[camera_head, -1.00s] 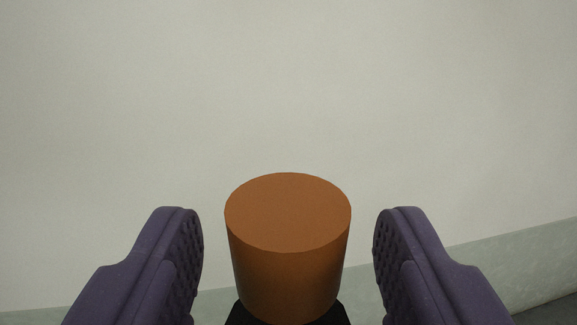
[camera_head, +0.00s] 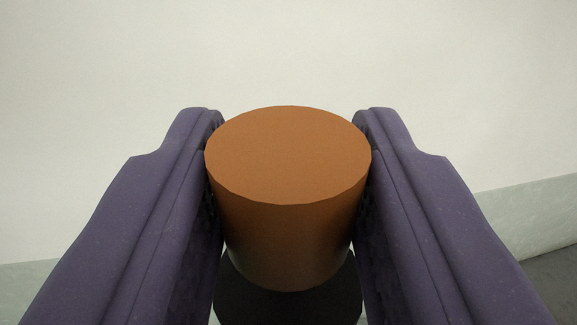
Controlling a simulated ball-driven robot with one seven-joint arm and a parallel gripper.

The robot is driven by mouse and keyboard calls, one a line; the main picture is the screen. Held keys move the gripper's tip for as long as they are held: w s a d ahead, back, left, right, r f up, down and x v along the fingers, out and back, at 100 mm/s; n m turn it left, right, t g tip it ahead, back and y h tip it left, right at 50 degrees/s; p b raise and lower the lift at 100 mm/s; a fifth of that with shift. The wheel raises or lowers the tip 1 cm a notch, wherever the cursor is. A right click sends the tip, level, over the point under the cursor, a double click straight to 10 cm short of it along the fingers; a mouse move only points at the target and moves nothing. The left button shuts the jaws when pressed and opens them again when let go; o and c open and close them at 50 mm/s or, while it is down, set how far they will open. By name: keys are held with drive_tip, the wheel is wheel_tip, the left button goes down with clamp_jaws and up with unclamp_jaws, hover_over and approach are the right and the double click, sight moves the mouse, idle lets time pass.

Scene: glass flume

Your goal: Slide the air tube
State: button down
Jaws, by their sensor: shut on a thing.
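An orange-brown round knob (camera_head: 288,160) with a flat top stands between the two purple fingers of my gripper (camera_head: 288,165). The fingers press on its left and right sides, and my gripper is shut on it. A dark round base (camera_head: 288,300) shows just below the knob. The air tube itself cannot be made out; whether the knob belongs to it cannot be told from this view.
A plain pale wall (camera_head: 288,50) fills the background. A pale green band (camera_head: 530,217) runs along its foot, with a strip of dark grey floor (camera_head: 560,280) at the lower right. No other objects show.

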wheel_tip(320, 180, down, 3)
drive_tip(key=b, duration=0.2)
drive_tip(key=shift+b, duration=0.3)
drive_tip(key=shift+r, duration=0.1)
drive_tip(key=c, duration=0.7)
unclamp_jaws()
drive_tip(key=shift+c, duration=0.2)
drive_tip(key=s, duration=0.7)
drive_tip(key=shift+s+b, duration=0.3)
drive_tip(key=shift+s, duration=0.1)
drive_tip(key=shift+b, duration=0.3)
